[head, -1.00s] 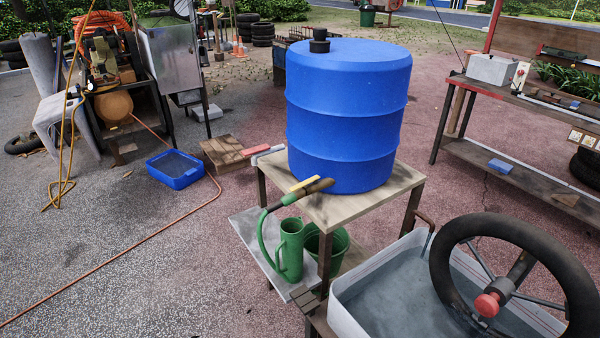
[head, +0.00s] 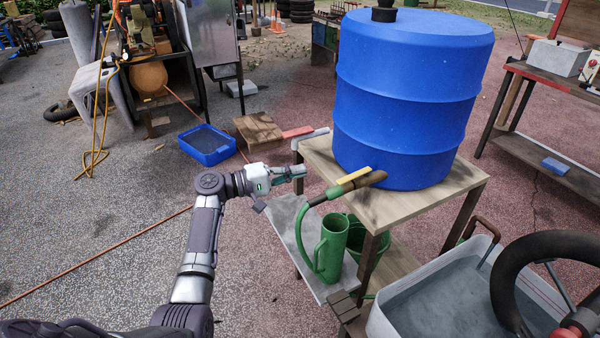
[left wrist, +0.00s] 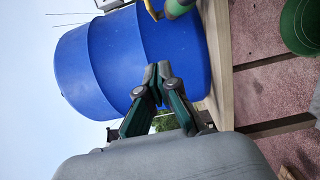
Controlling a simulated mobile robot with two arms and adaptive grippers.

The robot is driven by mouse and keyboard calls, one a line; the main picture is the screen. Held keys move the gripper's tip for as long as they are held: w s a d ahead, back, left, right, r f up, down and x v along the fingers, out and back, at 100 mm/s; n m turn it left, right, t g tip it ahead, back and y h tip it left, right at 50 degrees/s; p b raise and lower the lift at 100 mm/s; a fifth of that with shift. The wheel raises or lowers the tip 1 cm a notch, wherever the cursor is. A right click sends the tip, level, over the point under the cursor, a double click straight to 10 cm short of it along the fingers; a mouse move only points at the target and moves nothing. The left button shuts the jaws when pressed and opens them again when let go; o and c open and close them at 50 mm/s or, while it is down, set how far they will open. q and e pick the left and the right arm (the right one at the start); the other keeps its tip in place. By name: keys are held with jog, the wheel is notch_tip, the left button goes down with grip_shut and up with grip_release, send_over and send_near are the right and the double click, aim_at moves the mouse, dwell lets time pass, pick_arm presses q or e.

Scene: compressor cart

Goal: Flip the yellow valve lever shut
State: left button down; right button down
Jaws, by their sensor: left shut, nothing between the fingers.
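The yellow valve lever (head: 353,175) lies along the top of the brown valve (head: 365,181), in line with it, at the foot of the blue barrel (head: 410,100). A green hose (head: 303,220) runs from the valve down to a green can (head: 331,245). My left gripper (head: 303,172) is shut and empty, a short way left of the lever and apart from it. In the left wrist view the closed fingertips (left wrist: 158,74) show before the barrel, with part of the lever (left wrist: 150,9) at the top edge. My right gripper is not in view.
The barrel stands on a wooden table (head: 420,213). A green bucket (head: 372,238) is on the lower shelf. A water-filled tub (head: 430,300) with a wheel (head: 550,250) stands at the front right. The paving left of my arm is mostly clear.

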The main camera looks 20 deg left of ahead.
aim_at(354, 177)
pick_arm(q)
jog(key=w+d+p, duration=0.3)
jog(key=d, duration=0.5)
jog(key=shift+d, duration=0.3)
jog(key=shift+f, duration=0.1)
jog(key=shift+s, duration=0.1)
